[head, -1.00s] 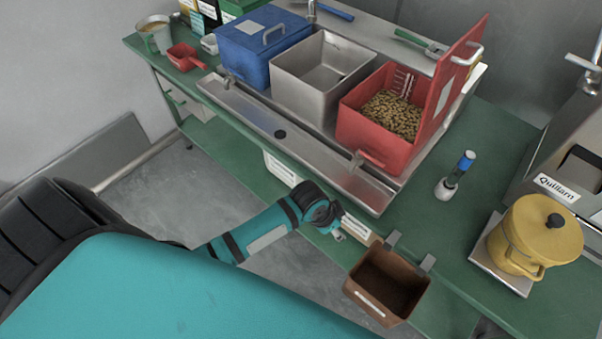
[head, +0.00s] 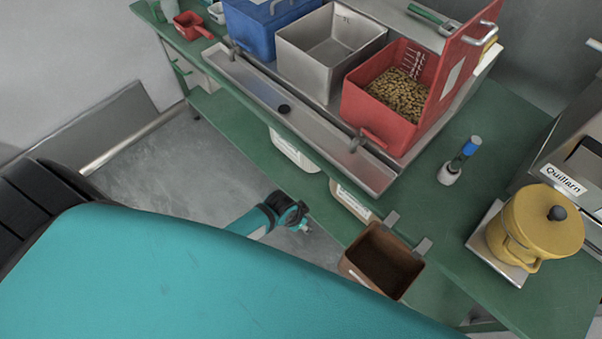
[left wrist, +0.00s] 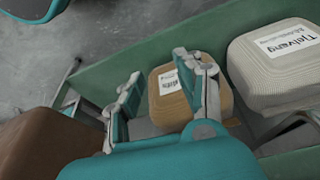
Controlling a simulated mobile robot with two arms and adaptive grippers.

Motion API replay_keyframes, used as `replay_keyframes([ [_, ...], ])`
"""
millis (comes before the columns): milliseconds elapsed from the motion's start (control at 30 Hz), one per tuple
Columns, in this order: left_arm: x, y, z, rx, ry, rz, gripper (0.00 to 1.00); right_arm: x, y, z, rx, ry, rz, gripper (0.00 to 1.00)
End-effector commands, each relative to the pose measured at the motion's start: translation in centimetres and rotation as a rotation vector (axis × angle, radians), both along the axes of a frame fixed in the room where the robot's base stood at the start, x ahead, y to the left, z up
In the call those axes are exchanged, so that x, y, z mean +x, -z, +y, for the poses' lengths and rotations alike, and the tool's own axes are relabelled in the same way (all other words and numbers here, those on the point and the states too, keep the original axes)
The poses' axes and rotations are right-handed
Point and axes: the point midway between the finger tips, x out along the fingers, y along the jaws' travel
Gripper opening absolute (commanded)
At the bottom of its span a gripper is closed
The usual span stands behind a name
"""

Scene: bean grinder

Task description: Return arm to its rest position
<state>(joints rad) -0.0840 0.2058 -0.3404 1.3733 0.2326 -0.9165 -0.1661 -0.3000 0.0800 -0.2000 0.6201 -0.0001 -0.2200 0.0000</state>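My left arm comes in low in the head view, and its gripper (head: 303,226) is small there, in the gap in front of the green bench, left of the brown bin. In the left wrist view the gripper (left wrist: 158,68) has its two fingers apart with nothing between them. A tan labelled package (left wrist: 175,97) lies behind the fingers on the lower shelf. My right gripper is in neither view.
A brown bin (head: 358,268) hangs on the bench's front edge near my left gripper. On the bench are a red grain box (head: 378,117), a steel box (head: 305,65) and a yellow pot (head: 540,232). Grey floor (head: 200,160) is clear to the left.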

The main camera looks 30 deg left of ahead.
Motion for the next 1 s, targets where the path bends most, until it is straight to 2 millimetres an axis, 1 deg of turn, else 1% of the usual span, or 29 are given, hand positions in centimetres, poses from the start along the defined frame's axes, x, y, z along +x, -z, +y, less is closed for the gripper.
replay_keyframes([
  [500, 0.0, 0.0, 0.0, 0.000, -0.001, 0.001, 0.36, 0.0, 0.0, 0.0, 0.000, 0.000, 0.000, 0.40],
  [567, -0.3, 0.4, 0.1, 0.002, -0.004, 0.005, 0.36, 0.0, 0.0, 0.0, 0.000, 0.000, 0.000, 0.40],
  [633, -1.3, 1.6, 0.6, 0.007, -0.020, 0.016, 0.36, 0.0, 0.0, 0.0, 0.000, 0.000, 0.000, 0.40],
  [667, -2.0, 2.5, 0.9, 0.011, -0.032, 0.024, 0.36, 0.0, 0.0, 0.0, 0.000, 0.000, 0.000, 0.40],
  [767, -5.7, 6.4, 2.3, 0.031, -0.081, 0.056, 0.36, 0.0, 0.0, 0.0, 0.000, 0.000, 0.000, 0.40],
  [800, -7.8, 8.2, 2.9, 0.040, -0.104, 0.073, 0.36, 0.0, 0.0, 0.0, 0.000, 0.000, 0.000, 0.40],
  [867, -11.2, 10.8, 3.8, 0.055, -0.135, 0.096, 0.36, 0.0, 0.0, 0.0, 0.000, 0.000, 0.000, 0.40],
  [900, -13.6, 12.3, 4.3, 0.062, -0.153, 0.111, 0.36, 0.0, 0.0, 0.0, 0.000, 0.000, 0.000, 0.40],
  [967, -17.3, 14.2, 5.0, 0.074, -0.174, 0.133, 0.36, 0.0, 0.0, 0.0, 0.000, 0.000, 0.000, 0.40],
  [1000, -19.7, 15.3, 5.3, 0.078, -0.188, 0.147, 0.36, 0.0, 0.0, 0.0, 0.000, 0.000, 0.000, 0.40],
])
